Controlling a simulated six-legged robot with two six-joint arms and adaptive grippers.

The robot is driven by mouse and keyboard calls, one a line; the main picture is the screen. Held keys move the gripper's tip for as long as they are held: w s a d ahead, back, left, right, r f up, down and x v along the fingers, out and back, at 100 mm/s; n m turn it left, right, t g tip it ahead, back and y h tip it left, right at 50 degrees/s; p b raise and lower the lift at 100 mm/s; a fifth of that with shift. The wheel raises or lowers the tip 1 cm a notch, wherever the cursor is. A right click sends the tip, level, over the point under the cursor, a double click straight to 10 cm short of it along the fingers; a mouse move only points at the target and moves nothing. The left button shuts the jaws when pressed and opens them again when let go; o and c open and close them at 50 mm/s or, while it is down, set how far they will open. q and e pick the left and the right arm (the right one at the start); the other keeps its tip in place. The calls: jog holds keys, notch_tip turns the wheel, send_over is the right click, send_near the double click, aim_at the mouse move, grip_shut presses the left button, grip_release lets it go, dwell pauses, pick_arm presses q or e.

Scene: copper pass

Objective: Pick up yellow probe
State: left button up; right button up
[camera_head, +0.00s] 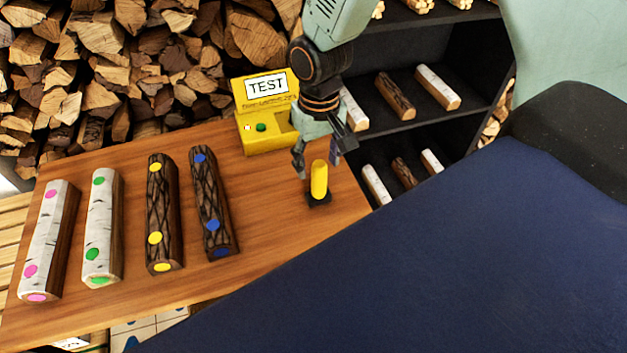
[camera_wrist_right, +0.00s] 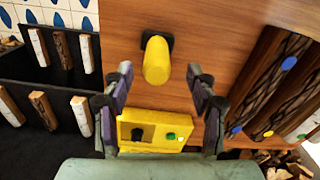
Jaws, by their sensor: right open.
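The yellow probe (camera_head: 319,180) stands upright in a small black base (camera_head: 319,198) near the right end of the wooden table. In the right wrist view the yellow probe (camera_wrist_right: 156,60) lies just beyond and between the open fingertips. My right gripper (camera_head: 318,160) is open and empty, pointing down close to the probe's top; it also shows in the right wrist view (camera_wrist_right: 160,82). I cannot tell whether a finger touches the probe. My left gripper is not in view.
A yellow TEST box (camera_head: 266,139) stands behind the probe at the table's back edge. Several dotted logs (camera_head: 165,210) lie on the wooden table (camera_head: 275,225) to the left. A dark shelf (camera_head: 405,133) with small logs is at the right. Stacked firewood (camera_head: 130,60) fills the back.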

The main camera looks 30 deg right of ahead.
aim_at(319, 183)
jog(key=shift+s+f, duration=0.2)
jog(key=shift+f, duration=0.1)
jog(key=shift+s+f, duration=0.4)
jog(key=shift+f, duration=0.35)
jog(key=f, duration=0.2)
jog(key=w+f, duration=0.1)
jog(key=f, duration=0.1)
jog(key=shift+w+d+f+b, duration=0.1)
jog(key=shift+d+f+b, duration=0.1)
jog(key=shift+f+b, duration=0.2)
jog(key=shift+f, duration=0.25)
jog(key=shift+s+r, duration=0.1)
jog(key=shift+s, duration=0.2)
jog(key=shift+w, duration=0.25)
jog(key=c, duration=0.4)
jog(key=shift+s, duration=0.2)
jog(key=c, duration=0.6)
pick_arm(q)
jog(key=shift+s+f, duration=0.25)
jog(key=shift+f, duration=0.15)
pick_arm(e)
jog(key=shift+w, duration=0.2)
grip_shut()
